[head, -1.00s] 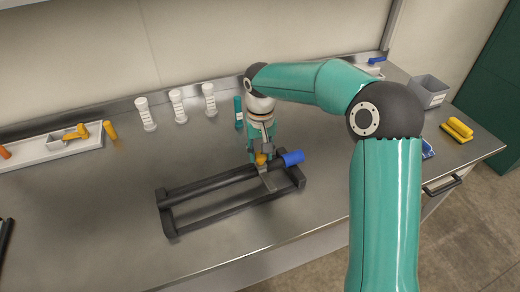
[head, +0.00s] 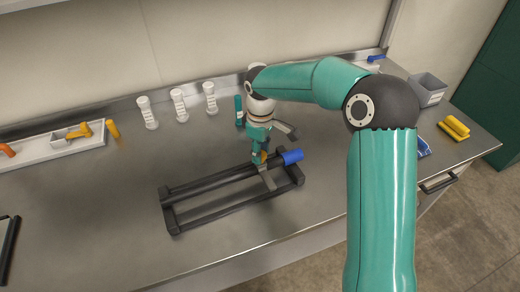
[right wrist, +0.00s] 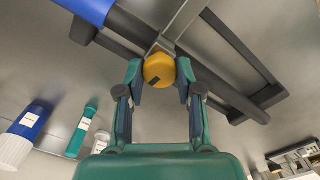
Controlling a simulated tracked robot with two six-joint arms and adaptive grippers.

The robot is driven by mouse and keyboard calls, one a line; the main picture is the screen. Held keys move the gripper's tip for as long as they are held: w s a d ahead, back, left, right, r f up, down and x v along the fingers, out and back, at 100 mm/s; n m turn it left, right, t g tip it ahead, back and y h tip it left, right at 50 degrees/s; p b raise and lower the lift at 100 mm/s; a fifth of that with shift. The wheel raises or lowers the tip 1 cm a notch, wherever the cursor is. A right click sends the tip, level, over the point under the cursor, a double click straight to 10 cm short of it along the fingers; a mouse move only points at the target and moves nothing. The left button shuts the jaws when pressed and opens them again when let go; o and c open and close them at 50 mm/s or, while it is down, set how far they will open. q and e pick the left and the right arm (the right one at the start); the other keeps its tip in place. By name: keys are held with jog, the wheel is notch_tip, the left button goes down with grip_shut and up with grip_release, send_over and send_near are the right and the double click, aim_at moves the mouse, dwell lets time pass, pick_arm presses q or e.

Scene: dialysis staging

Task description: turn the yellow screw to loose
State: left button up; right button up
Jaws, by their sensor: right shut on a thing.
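The yellow screw (head: 264,158) is a round knob on a metal clamp piece (head: 268,181) across the dark rail frame (head: 215,213). In the right wrist view the screw (right wrist: 158,69) shows its round face with a dark mark, between the two fingers. My right gripper (head: 260,152) points down at the frame and is shut on the screw; it also shows in the right wrist view (right wrist: 160,80). In the head view its fingers partly hide the screw. A blue cylinder (head: 292,157) sits at the frame's right end, beside the screw. My left gripper is not in view.
Several white ribbed containers (head: 179,105) and a teal tube (head: 239,111) stand behind the frame. A white tray (head: 30,155) with orange pieces is at left. A grey bin (head: 428,90) and a yellow item (head: 454,128) are at right.

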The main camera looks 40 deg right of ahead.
jog(key=shift+n, duration=0.6)
jog(key=o, duration=1.2)
notch_tip(320, 180, up, 12)
jog(key=shift+f, duration=0.1)
